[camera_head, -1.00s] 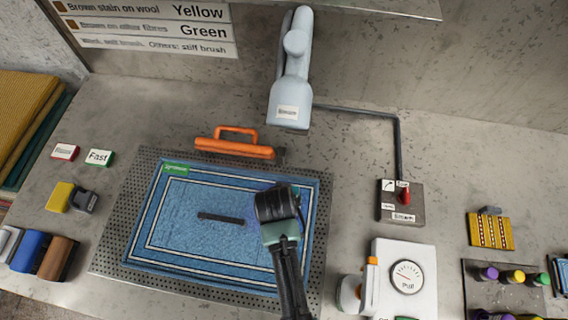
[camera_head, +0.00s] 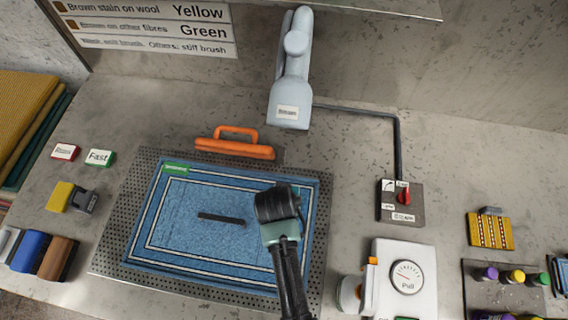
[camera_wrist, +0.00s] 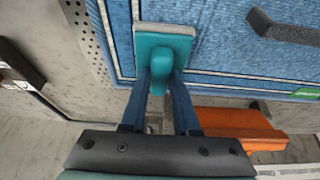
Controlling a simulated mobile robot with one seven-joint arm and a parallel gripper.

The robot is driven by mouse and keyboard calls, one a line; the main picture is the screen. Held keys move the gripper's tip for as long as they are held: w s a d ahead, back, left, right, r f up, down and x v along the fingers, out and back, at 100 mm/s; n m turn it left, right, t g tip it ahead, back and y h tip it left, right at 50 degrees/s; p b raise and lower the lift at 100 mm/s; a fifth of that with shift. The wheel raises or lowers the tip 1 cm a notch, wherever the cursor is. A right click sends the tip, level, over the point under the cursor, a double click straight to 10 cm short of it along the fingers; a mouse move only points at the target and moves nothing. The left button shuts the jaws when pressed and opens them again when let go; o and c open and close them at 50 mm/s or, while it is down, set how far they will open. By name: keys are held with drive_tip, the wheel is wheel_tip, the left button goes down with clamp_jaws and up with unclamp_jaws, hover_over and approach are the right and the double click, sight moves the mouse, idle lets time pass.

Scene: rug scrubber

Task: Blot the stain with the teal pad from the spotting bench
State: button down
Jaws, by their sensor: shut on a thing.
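In the wrist view my gripper (camera_wrist: 161,80) is shut on the knob of the teal pad (camera_wrist: 166,30), one blue finger on each side. The pad lies over the border lines of the blue rug (camera_wrist: 228,50); I cannot tell whether it touches the rug. A dark bar (camera_head: 221,219) lies in the middle of the rug, left of my wrist. I see no clear stain in either view now.
An orange handled tool (camera_head: 235,150) lies behind the rug. A pale blue nozzle arm (camera_head: 290,95) stands at the back. A white gauge box (camera_head: 405,275) stands right of the rug, near my arm.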

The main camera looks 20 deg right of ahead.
drive_tip(key=shift+r+p, duration=3.45)
drive_tip(key=shift+p, duration=0.1)
